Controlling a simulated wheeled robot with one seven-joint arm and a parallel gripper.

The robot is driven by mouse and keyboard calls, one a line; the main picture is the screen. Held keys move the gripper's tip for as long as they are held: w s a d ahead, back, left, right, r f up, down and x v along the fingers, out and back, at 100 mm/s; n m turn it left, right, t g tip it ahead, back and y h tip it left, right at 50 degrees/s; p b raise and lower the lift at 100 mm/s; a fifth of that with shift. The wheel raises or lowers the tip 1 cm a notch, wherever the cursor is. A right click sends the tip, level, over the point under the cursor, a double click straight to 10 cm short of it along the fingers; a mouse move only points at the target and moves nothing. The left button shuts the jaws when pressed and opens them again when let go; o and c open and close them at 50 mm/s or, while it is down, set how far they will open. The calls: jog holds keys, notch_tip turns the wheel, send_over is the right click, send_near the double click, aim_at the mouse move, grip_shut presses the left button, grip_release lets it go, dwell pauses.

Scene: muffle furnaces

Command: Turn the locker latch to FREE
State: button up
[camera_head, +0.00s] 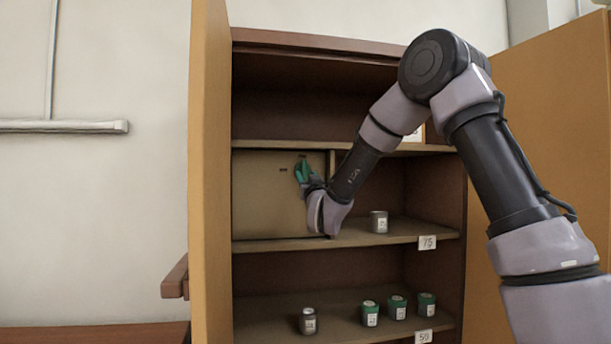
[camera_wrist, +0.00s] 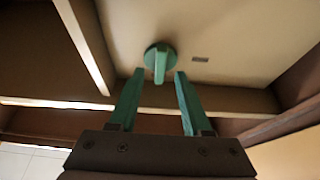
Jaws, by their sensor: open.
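The locker door (camera_head: 265,195) is a flat beige panel closing the left part of the cabinet's middle level. The latch (camera_wrist: 160,62) is a round green knob with a raised bar, on the door in the wrist view. In that view its bar points along my fingers. My gripper (camera_wrist: 159,75) has two green fingers, open and empty, with one tip on each side of the bar and a gap to each. I cannot tell how far the tips are from the door. In the head view my gripper (camera_head: 305,174) largely hides the latch.
A small dark mark (camera_wrist: 200,59) is beside the latch. A grey canister (camera_head: 379,222) stands on the shelf marked 75. Open cabinet doors flank the left (camera_head: 210,180) and right (camera_head: 560,120).

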jog(key=v, duration=0.8)
dwell(0.4)
jog(key=s+d+r+m+g+h, duration=0.1)
jog(key=s+d+m+g, duration=0.15)
jog(key=d, duration=0.35)
jog(key=s+d+r+m+g+h, duration=0.1)
jog(key=s+d+g, duration=0.25)
jog(key=d, duration=0.25)
jog(key=s+d+f+m+g, duration=0.1)
jog(key=s+d+f+g, duration=0.1)
jog(key=s, duration=0.6)
jog(key=s+d+f+g, duration=0.3)
jog(key=s+d+g, duration=0.1)
jog(key=s, duration=0.5)
jog(key=s+d+f+m+g, duration=0.1)
jog(key=s+d+f+g, duration=0.1)
jog(key=s, duration=0.6)
jog(key=shift+s+d+f+m+g, duration=0.15)
jog(key=shift+d+m+g, duration=0.3)
jog(key=shift+d, duration=0.4)
